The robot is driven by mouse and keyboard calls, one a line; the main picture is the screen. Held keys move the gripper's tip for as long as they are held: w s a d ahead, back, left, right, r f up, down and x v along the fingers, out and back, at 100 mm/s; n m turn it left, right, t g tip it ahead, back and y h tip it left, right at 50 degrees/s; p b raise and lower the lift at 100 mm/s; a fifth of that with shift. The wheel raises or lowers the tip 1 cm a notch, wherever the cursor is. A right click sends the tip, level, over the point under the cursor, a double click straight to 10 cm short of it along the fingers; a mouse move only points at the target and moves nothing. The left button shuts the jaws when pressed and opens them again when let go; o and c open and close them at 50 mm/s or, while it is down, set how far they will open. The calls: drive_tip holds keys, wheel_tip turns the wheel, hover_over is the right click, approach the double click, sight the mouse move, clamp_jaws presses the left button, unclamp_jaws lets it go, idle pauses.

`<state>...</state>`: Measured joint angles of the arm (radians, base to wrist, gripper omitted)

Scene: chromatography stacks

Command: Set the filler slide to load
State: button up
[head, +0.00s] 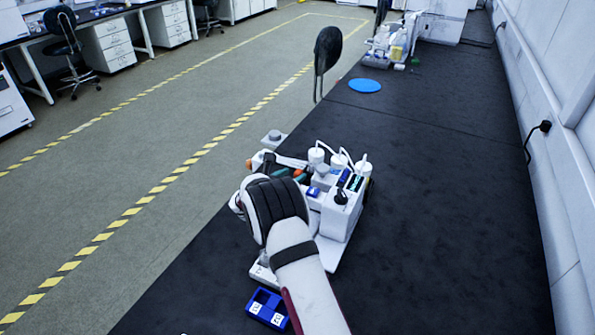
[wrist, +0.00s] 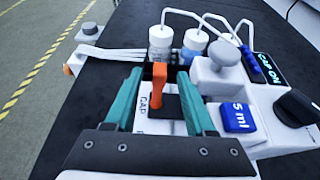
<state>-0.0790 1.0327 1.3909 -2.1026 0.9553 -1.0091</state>
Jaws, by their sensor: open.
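The bench device (head: 338,215) is a white machine with bottles and tubes, seen in the head view beyond my arm. In the wrist view an orange upright handle (wrist: 159,84) stands on a dark slot; it looks like the slide's handle, with a label reading CAP (wrist: 143,104) beside it. My gripper (wrist: 158,100) is open, its teal fingers on either side of the handle. I cannot tell whether either finger touches it. A second label is mostly hidden by my gripper. A small display (wrist: 264,68) reads CAP ON.
Right of the handle are a grey round knob (wrist: 223,52), a blue 5 ml block (wrist: 238,117) and a black knob (wrist: 297,106). Bottles (wrist: 161,42) with white tubes stand behind. A blue tray (head: 267,309) lies at the near bench edge. The bench's right side (head: 440,220) is clear.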

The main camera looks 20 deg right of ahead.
sight(297, 172)
drive_tip(key=x, duration=0.4)
drive_tip(key=shift+w+d+f, duration=0.1)
drive_tip(key=shift+w+d, duration=0.05)
drive_tip(key=shift+c, duration=0.2)
clamp_jaws()
idle(1.1)
